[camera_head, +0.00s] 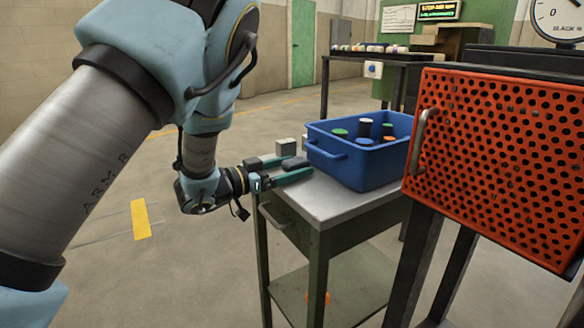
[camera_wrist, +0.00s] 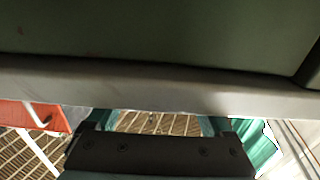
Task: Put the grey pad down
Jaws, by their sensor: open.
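My gripper (camera_head: 290,167) is at the left edge of the metal table (camera_head: 335,207), with its teal fingers apart and pointing right over the tabletop. A small light grey block (camera_head: 285,146) shows just behind the fingers; it may be the grey pad. A dark grey piece (camera_head: 295,163) shows by the fingertips; I cannot tell whether it is a loose pad or part of a finger. In the wrist view the fingers (camera_wrist: 158,124) are apart below the pale table edge (camera_wrist: 160,88), and I see no pad between them.
A blue bin (camera_head: 345,166) with several dark cylinders, some with coloured tops, fills much of the table to the right of my gripper. A red perforated door (camera_head: 500,150) with a handle stands at the right. A bench (camera_head: 370,57) is behind. Open floor lies to the left.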

